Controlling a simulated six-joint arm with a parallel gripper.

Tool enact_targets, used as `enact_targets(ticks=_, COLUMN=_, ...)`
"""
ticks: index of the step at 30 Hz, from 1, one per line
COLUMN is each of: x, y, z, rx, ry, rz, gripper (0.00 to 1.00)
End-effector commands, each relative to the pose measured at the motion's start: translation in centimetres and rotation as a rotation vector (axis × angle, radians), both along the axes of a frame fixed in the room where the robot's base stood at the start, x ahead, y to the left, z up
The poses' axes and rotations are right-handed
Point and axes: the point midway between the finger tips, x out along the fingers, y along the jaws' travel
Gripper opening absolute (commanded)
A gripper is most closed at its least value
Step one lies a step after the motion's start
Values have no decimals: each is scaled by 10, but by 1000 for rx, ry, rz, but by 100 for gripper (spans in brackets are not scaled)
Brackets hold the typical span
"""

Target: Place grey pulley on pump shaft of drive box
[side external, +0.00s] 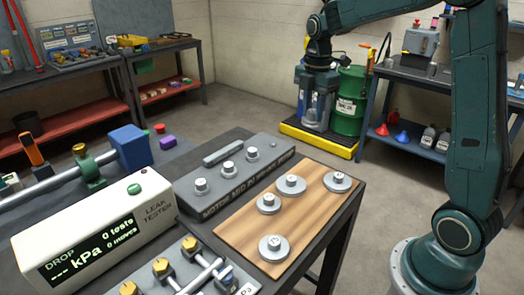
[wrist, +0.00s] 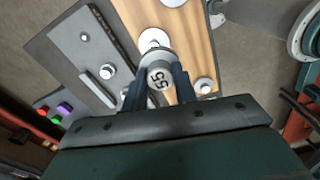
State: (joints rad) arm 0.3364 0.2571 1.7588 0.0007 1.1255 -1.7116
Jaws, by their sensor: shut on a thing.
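My gripper (side external: 316,112) hangs from the arm in the upper middle of the side view, high above the bench level. In the wrist view my gripper (wrist: 158,78) is shut on a grey pulley (wrist: 158,62), whose hub is marked 55. The drive box (side external: 232,170) is a long grey box on the bench with several upright shafts or hubs on top and a bar at its back. The box (wrist: 65,45) is left of my gripper in the wrist view.
A wooden board (side external: 245,232) beside the box carries several grey pulleys (side external: 274,246). A white leak tester (side external: 95,230) and a grey fixture with brass knobs (side external: 185,270) stand in front. A pipe with a blue block (side external: 130,150) lies left. A green drum (side external: 350,105) stands behind.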

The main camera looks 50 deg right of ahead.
Motion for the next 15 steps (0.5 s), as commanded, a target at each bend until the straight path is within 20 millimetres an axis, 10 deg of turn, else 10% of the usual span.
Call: enact_targets(ticks=15, x=81, y=-32, z=18, rx=0, ry=-1, rz=-1, gripper=3)
